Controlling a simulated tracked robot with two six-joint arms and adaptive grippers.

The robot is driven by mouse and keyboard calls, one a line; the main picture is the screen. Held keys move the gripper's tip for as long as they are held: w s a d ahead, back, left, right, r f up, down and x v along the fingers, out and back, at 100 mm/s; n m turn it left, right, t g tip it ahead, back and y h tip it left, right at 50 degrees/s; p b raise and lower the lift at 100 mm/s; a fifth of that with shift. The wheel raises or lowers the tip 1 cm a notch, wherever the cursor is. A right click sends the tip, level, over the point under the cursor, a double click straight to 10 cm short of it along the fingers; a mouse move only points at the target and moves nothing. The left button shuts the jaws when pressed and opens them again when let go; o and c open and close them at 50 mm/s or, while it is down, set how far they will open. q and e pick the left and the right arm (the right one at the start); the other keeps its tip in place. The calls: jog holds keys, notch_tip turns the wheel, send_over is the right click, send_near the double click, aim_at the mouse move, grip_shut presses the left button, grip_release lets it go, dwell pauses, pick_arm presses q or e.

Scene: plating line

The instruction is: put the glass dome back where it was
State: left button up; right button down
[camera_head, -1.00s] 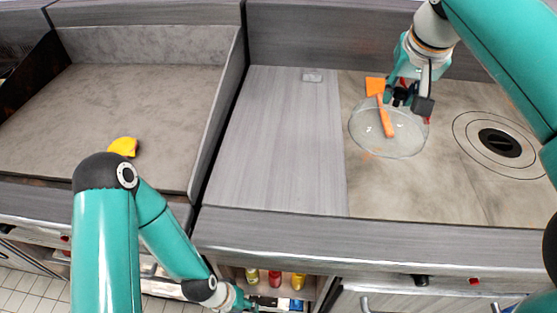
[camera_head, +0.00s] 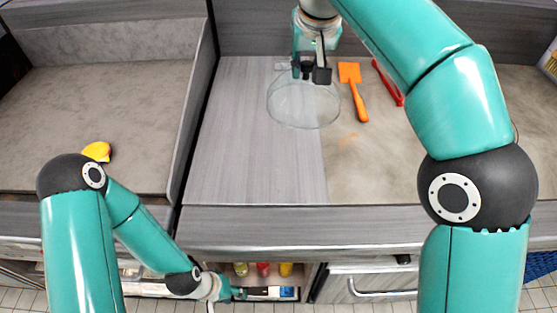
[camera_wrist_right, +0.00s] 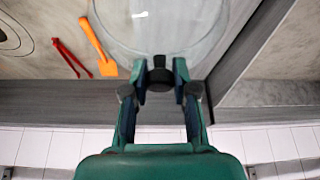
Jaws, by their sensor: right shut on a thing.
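The clear glass dome (camera_head: 303,108) is over the grey wood-grain part of the counter, near its border with the stone-coloured part.
An orange spatula (camera_head: 352,88) and red tongs (camera_head: 388,83) lie right of the dome. A yellow object (camera_head: 97,151) is on the left counter. Several bottles (camera_head: 262,269) stand in the shelf below. The wood-grain area's front is clear.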

aim_at(279, 115)
jog(key=shift+n+y, duration=0.3)
jog(key=shift+n, duration=0.3)
jog(key=a, duration=0.4)
jog(key=a+f, duration=0.1)
jog(key=a, duration=0.1)
jog(key=shift+a, duration=0.15)
notch_tip(279, 115, down, 6)
jog(key=b, duration=0.3)
jog(key=shift+r, duration=0.1)
jog(key=shift+f+b, duration=0.7)
jog(key=shift+f, duration=5.9)
jog(key=shift+f, duration=0.2)
jog(key=c, duration=0.9)
grip_release()
jog(key=shift+r, duration=0.2)
jog(key=v, duration=1.2)
